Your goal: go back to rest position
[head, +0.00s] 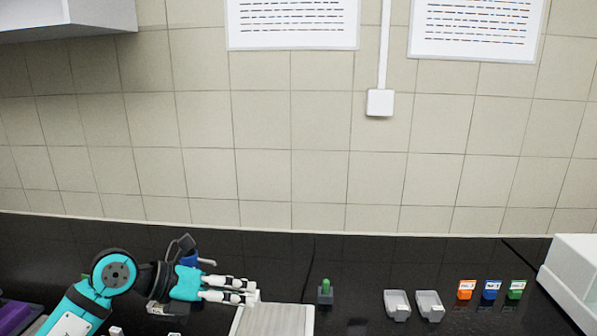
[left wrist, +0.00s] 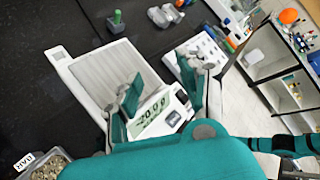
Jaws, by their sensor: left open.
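My left gripper (head: 252,291) reaches in from the left over the black worktop, beside and above the left part of the balance (head: 273,320). Its fingers are apart and nothing is between them. In the left wrist view the open fingers of my left gripper (left wrist: 160,82) show over the white balance (left wrist: 104,80), with a lit display carrying dark digits. The balance's ridged pan looks empty. My right gripper is in neither view.
A green-handled tool in a dark stand (head: 325,293) is right of the balance. Two pale scoops (head: 397,305) and orange, blue and green labelled pieces (head: 490,290) lie further right. A white box (head: 572,280) is at the right edge. A gravel tray (left wrist: 48,168) sits lower left.

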